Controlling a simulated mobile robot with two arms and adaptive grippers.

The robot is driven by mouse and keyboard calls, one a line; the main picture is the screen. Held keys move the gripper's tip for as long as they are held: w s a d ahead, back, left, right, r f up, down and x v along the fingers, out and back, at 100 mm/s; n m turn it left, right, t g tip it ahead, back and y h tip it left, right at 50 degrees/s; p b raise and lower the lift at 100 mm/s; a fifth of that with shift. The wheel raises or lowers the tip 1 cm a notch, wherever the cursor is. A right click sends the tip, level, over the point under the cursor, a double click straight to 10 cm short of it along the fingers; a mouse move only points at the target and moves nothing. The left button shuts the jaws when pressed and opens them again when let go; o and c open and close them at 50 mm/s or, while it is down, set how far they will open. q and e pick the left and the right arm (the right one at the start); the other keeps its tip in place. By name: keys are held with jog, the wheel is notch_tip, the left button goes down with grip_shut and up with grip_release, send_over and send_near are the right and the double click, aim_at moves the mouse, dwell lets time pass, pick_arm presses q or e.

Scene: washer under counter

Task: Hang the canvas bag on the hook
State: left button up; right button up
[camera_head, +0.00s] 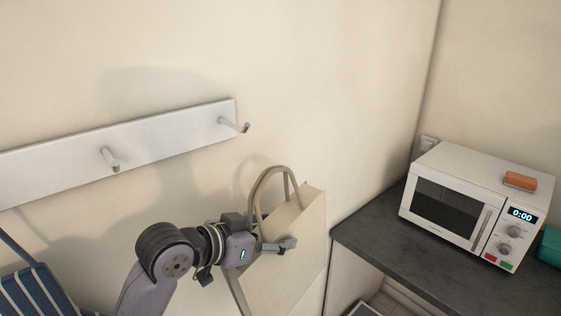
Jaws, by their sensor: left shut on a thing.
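The canvas bag (301,240) is beige with a looped handle (270,184) standing up above its top edge. My left gripper (283,246) is shut on the canvas bag near the base of the handle and holds it in front of the wall. A white rail (60,154) on the wall carries two visible hooks. The right hook (236,125) is above and to the left of the handle loop, apart from it. The left hook (109,159) is bare. The lower part of the bag runs out of the frame. My right gripper is not in view.
A dark counter (385,250) stands to the right, its corner close to the bag. A white microwave (455,200) with an orange sponge-like block (520,181) on top stands on it. A blue striped cloth item (40,290) is at the lower left.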

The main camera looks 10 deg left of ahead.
pick_arm(q)
jog(key=shift+m+g+h, duration=0.5)
jog(key=shift+m+h, duration=0.4)
jog(key=r+p, duration=0.1)
jog(key=r, duration=0.2)
jog(key=d+r+p, duration=0.1)
jog(key=r, duration=0.5)
jog(key=shift+s+d+r+p, duration=0.1)
jog(key=shift+d+r+p, duration=0.2)
jog(key=shift+d+p, duration=0.1)
jog(key=shift+w+a+f, duration=0.15)
jog(key=shift+w+a, duration=0.6)
jog(key=shift+a, duration=0.15)
jog(key=shift+w+a+f, duration=0.15)
jog(key=shift+w+a, duration=0.55)
jog(key=shift+a, duration=0.2)
jog(key=shift+w+a, duration=0.2)
jog(key=shift+w, duration=0.2)
jog(key=w+a+f, duration=0.1)
jog(key=w+a+b, duration=0.1)
jog(key=a, duration=0.1)
jog(key=w+a+f, duration=0.1)
jog(key=a, duration=0.1)
jog(key=shift+w+a+f+b, duration=0.2)
jog(key=shift+a+f+b, duration=0.05)
jog(key=shift+f+b, duration=0.1)
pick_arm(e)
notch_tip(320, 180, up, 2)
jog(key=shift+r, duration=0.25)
